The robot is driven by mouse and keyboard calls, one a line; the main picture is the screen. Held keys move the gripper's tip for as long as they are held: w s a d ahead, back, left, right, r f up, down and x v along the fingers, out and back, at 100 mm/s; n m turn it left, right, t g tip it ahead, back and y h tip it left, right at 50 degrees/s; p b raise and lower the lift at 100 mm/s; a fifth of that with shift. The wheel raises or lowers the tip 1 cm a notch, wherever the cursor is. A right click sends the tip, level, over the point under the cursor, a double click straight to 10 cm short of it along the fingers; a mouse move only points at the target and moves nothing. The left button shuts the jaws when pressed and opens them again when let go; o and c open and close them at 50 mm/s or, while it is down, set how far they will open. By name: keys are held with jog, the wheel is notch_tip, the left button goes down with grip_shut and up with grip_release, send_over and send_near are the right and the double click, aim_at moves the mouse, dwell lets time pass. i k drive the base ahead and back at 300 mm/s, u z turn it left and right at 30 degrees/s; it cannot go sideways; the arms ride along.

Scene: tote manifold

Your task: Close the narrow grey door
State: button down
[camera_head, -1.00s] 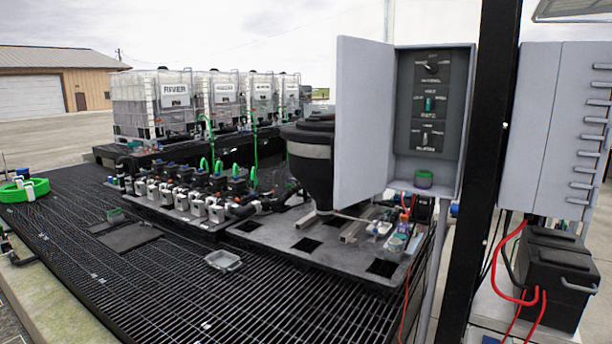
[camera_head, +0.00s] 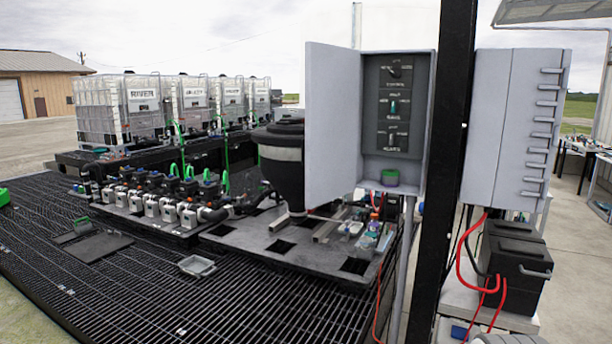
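The narrow grey door (camera_head: 332,122) stands open at the left side of a grey control box (camera_head: 425,125). My gripper is not in this view.
A black post (camera_head: 440,170) stands right of the box. Beyond it are a larger grey cabinet (camera_head: 485,130) and black batteries (camera_head: 512,268) with red cables. A black hopper (camera_head: 283,165) stands behind the door. Open dark grating (camera_head: 120,290) lies left.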

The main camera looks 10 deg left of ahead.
aim_at(329, 147)
jog(key=z, duration=0.05)
jog(key=i, duration=1)
jog(key=u, duration=0.05)
